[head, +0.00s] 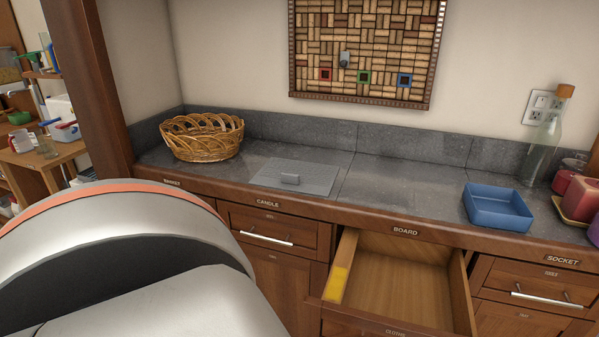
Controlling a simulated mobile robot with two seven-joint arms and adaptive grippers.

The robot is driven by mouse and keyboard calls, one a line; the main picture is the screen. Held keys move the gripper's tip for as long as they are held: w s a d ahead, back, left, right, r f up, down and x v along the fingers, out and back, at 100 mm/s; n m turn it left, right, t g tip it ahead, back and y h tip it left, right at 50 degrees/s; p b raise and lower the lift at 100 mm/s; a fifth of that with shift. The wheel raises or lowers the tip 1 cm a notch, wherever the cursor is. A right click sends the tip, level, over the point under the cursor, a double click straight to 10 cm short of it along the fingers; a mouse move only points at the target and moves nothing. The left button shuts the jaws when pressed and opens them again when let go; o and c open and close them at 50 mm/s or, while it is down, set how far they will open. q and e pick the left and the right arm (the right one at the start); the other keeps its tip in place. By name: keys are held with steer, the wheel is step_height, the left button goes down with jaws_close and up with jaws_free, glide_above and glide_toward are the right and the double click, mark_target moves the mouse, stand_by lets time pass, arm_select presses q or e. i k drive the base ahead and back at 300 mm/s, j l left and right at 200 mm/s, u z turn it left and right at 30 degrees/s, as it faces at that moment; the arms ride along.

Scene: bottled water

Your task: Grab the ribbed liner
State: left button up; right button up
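A flat grey panel (318,179) lies on the dark counter, left of the middle in the head view. A small grey block stands up from it like a handle. It may be the ribbed liner, but ribs are too fine to make out for sure. A large white link of my own with an orange band fills the lower left. Neither of my grippers is in view, so whether they are open or shut does not show. Nothing is seen touching the panel.
A wicker basket (202,137) stands left of the panel. A blue tray (497,208), a glass bottle (544,145) and red candles (579,199) stand at the right. Below the counter, an open drawer (400,285) holds a yellow item (338,283). Clear counter lies between panel and tray.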

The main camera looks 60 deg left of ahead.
mark_target(297, 176)
steer(key=k+j, duration=0.1)
steer(key=j, duration=0.3)
steer(key=k+j+z, duration=0.15)
steer(key=j, duration=0.2)
steer(key=k+j, duration=0.15)
steer(key=j, duration=0.25)
steer(key=k+j+z, duration=0.1)
steer(key=j, duration=0.25)
steer(key=k+j+z, duration=0.1)
steer(key=j, duration=0.25)
steer(key=k, duration=0.1)
